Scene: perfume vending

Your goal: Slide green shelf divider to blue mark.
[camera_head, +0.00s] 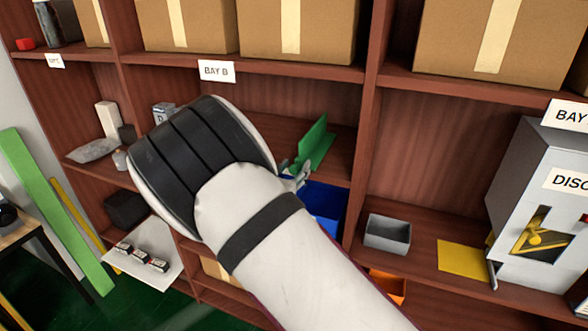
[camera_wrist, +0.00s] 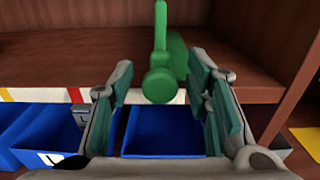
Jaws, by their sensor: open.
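The green shelf divider (camera_head: 316,145) stands upright on a Bay B shelf in the head view, just beyond my gripper (camera_head: 297,178). In the wrist view the divider (camera_wrist: 160,42) is seen nearly edge-on, with a round green knob at its front. My gripper (camera_wrist: 162,88) is open, with one finger on each side of the knob and visible gaps to it. The shelf's front edge carries a pale strip with a red mark and a yellow mark (camera_wrist: 5,95) to the left. I cannot make out a blue mark; the gripper hides part of the edge.
Blue bins (camera_wrist: 165,132) sit below the shelf edge, under my gripper. A wooden upright (camera_head: 366,130) stands to the right of the divider. Beyond it are a grey bin (camera_head: 387,234) and a yellow sheet (camera_head: 463,256). The shelf left of the divider looks clear in the wrist view.

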